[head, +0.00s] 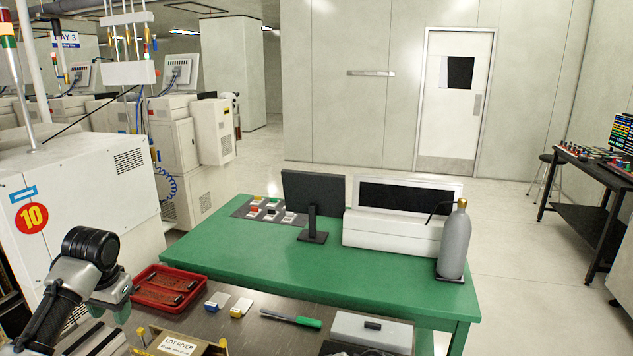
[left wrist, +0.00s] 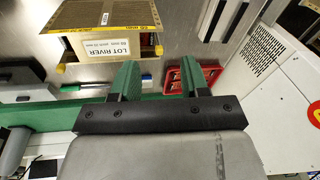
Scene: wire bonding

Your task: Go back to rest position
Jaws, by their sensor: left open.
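My left gripper (head: 119,308) is at the lower left in the head view, beside the left end of the red tray (head: 168,288). In the left wrist view the green fingers of my left gripper (left wrist: 158,72) are apart with nothing between them. The red tray (left wrist: 178,97) shows partly behind one finger. A cardboard box labelled LOT RIVER (head: 176,346) stands on the steel bench, and it also shows in the left wrist view (left wrist: 105,46). My right gripper is in neither view.
A green table (head: 240,256) carries a monitor (head: 313,195), a white unit (head: 390,232) and a grey cylinder (head: 455,245). A white machine (head: 75,195) numbered 10 stands close on the left. Small boxes (head: 241,307) and a green-handled tool (head: 300,319) lie on the bench.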

